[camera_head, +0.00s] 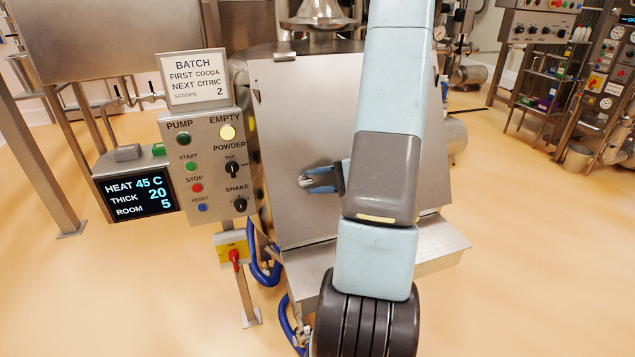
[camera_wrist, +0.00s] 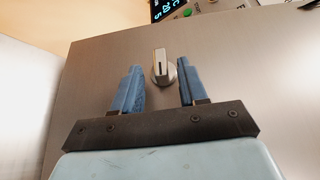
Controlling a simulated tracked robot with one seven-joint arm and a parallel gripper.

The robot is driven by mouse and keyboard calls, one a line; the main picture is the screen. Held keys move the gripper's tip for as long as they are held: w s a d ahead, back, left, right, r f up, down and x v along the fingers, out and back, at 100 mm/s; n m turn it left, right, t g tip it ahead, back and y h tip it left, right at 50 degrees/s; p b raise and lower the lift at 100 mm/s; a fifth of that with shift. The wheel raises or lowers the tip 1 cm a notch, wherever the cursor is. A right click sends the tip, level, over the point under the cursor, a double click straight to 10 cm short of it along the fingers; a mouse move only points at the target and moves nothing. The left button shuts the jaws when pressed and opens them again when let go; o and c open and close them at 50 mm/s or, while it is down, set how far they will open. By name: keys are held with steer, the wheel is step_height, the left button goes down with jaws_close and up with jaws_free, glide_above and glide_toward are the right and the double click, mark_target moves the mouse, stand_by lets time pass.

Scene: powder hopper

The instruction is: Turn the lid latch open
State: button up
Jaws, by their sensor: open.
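The lid latch (camera_wrist: 160,66) is a small silver turn knob with a dark slot line on the sloped steel lid. In the wrist view it stands between and just beyond the tips of my blue fingers. My gripper (camera_wrist: 155,68) is open and empty, one finger on each side of the latch, with gaps on both sides. In the head view my gripper (camera_head: 305,181) points left over the steel lid (camera_head: 300,110), and a small part of the latch seems to show at its tips. My arm covers the right part of the lid.
A control panel (camera_head: 205,165) with buttons and knobs stands left of the lid, with a batch sign (camera_head: 194,78) above and a dark display (camera_head: 138,193) beside it. A red-handled switch (camera_head: 235,258) and blue hoses (camera_head: 262,270) sit below. Open floor lies to the right.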

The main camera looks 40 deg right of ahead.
steer(key=v, duration=1.3)
steer(key=shift+s+d, duration=0.2)
steer(key=shift+d, duration=0.15)
steer(key=shift+a, duration=0.1)
steer(key=a+r+n+g+h, duration=0.25)
steer(key=a+r+g, duration=0.25)
steer(key=a, duration=0.4)
steer(key=a+r+n+g+h, duration=0.1)
steer(key=a+r+n+g, duration=0.3)
steer(key=a, duration=0.5)
steer(key=s+a+r+n+t+h, duration=0.4)
steer(key=s+a+r+n+h, duration=0.2)
steer(key=a+r, duration=0.4)
steer(key=shift+s+a+r+h, duration=0.4)
steer(key=shift+s+h, duration=0.25)
steer(key=shift+h, duration=0.4)
steer(key=shift+n, duration=0.25)
